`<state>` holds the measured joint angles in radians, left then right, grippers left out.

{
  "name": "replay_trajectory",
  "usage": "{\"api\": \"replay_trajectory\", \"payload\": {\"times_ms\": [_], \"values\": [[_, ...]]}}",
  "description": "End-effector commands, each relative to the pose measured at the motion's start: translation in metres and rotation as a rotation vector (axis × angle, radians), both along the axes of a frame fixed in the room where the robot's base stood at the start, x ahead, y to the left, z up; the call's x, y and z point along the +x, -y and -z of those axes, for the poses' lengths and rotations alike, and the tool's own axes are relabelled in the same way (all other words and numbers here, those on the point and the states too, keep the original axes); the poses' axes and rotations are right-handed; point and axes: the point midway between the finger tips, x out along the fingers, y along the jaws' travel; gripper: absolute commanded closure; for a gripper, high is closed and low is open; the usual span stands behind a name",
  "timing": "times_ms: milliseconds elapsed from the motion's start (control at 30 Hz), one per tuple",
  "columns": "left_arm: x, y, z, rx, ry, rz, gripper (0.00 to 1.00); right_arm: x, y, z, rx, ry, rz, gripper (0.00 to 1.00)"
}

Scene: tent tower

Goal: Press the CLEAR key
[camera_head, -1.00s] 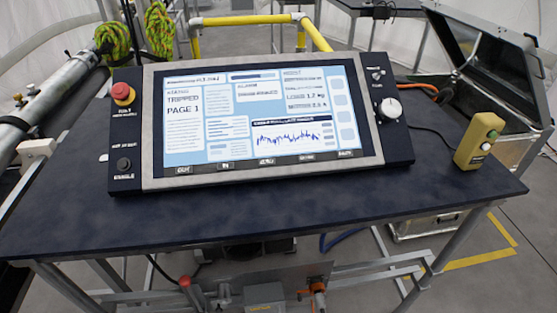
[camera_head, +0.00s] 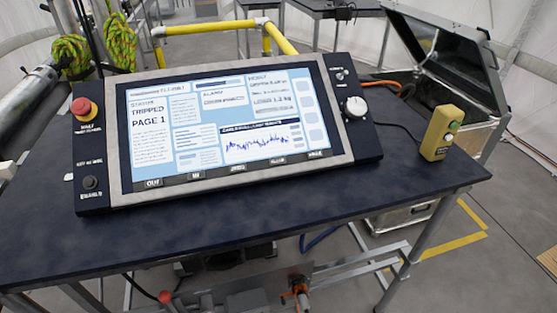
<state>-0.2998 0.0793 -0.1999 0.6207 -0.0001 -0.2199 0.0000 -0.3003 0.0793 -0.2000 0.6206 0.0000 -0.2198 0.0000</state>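A control console (camera_head: 365,150) with a large lit screen (camera_head: 220,120) lies on the dark table. The screen reads TRIPPED and PAGE 1, with a graph at its lower right. A row of small dark keys runs along the screen's bottom edge. The leftmost key (camera_head: 153,183) seems to read OUT and the one beside it (camera_head: 195,176) IN. The other labels, such as the rightmost key (camera_head: 315,154), are too small to read surely, so I cannot tell which is CLEAR. Neither of my grippers is in view.
The console has a red mushroom button (camera_head: 83,108), a black knob (camera_head: 89,182) and a white dial (camera_head: 355,107). A yellow pendant box (camera_head: 440,135) stands on the right of the dark table (camera_head: 290,225). An open metal case (camera_head: 450,70) is behind. The table's front strip is clear.

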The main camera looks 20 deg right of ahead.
Motion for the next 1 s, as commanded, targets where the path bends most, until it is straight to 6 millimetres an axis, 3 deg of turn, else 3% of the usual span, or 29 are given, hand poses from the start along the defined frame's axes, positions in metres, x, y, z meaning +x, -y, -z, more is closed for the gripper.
{"api": "replay_trajectory", "payload": {"times_ms": [133,1000], "values": [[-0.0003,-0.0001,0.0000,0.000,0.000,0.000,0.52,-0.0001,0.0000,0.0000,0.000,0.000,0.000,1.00],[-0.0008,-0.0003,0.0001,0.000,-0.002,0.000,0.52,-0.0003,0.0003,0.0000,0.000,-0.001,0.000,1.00]]}}
